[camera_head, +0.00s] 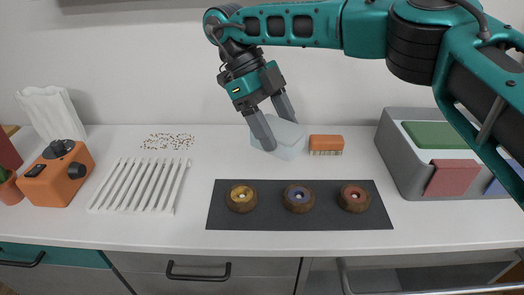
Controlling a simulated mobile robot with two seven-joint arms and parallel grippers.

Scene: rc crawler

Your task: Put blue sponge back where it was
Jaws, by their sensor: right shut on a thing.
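My right gripper (279,134) reaches down from the upper right at the back of the counter. Its two fingers are shut on a pale grey-white block (290,146), which is tilted and partly hidden by the fingers. I cannot tell whether the block touches the counter. A grey organizer (396,160) stands at the right. It holds a green piece (440,134), a red piece (452,177) and a blue piece (494,188), which may be the blue sponge. My right arm hides part of the organizer and its contents. My left gripper is not in view.
An orange brush (326,144) lies just right of the gripper. A dark mat (270,219) with three wooden bowls is in front. A white slatted rack (139,186), scattered crumbs (167,141) and an orange appliance (57,175) are at the left. A drawer (430,280) below appears open.

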